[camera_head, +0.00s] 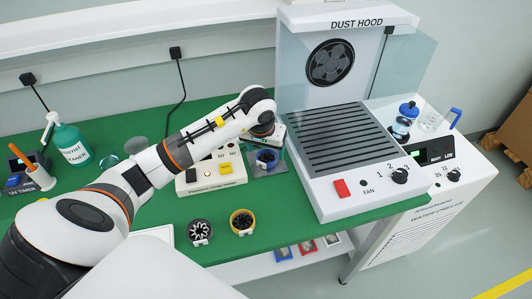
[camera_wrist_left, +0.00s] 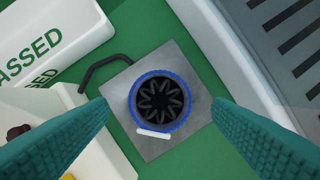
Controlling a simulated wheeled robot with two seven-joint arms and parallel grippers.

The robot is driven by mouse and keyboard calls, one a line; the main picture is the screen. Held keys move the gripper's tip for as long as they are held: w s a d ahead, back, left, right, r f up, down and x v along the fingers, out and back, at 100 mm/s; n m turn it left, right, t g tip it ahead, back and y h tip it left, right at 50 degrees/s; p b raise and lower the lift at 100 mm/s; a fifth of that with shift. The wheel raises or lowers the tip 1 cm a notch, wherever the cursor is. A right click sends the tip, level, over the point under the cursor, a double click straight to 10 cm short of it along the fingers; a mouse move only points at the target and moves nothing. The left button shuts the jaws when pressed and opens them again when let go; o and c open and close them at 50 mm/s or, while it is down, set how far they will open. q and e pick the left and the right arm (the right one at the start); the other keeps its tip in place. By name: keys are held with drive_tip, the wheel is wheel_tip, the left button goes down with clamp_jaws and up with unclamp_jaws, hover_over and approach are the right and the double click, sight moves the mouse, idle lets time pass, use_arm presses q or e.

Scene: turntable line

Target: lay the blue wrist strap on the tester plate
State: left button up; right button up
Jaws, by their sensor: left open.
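The blue wrist strap (camera_wrist_left: 160,74) is a blue ring with black, petal-like insides and a small white tab. It lies flat on the grey square tester plate (camera_wrist_left: 200,75), inside the plate's edges. In the head view the strap (camera_head: 266,156) shows in part below my left gripper (camera_head: 268,142), on the plate (camera_head: 277,169). In the left wrist view the green fingers of my left gripper (camera_wrist_left: 160,112) are wide apart, one either side of the strap, and hold nothing. No contact with the strap shows. My right gripper is not in view.
A cream box with a yellow button (camera_head: 225,168) stands left of the plate. The dust hood (camera_head: 340,150) stands close on the right.

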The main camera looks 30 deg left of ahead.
sight(262, 170)
use_arm(q)
drive_tip(key=v, duration=0.9)
drive_tip(key=shift+b, duration=0.4)
drive_tip(key=shift+s, duration=0.1)
